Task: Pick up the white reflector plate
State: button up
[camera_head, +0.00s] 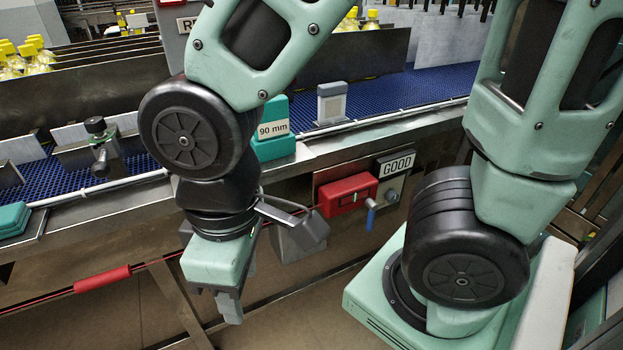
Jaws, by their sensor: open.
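A small upright grey piece with a whitish front face (332,106) stands on the near edge of the blue conveyor, right of the teal "90 mm" block. It looks like the white reflector plate, but I cannot tell for sure. My gripper (236,292) points down in front of the conveyor frame, below and left of this piece and well apart from it. Its jaws are open, and nothing shows between them. My arm hides part of the conveyor behind it.
The teal "90 mm" block (272,132) stands close left of the piece. A black-knobbed clamp (97,145) and metal dividers (80,80) stand left. Yellow-capped bottles (35,55) stand behind.

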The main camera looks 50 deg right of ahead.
aim_at(332, 99)
jog(key=z, duration=0.45)
jog(key=j+z, duration=0.1)
jog(key=z, duration=0.8)
jog(key=k+j+z, duration=0.1)
jog(key=z, duration=0.35)
jog(key=i+j, duration=0.25)
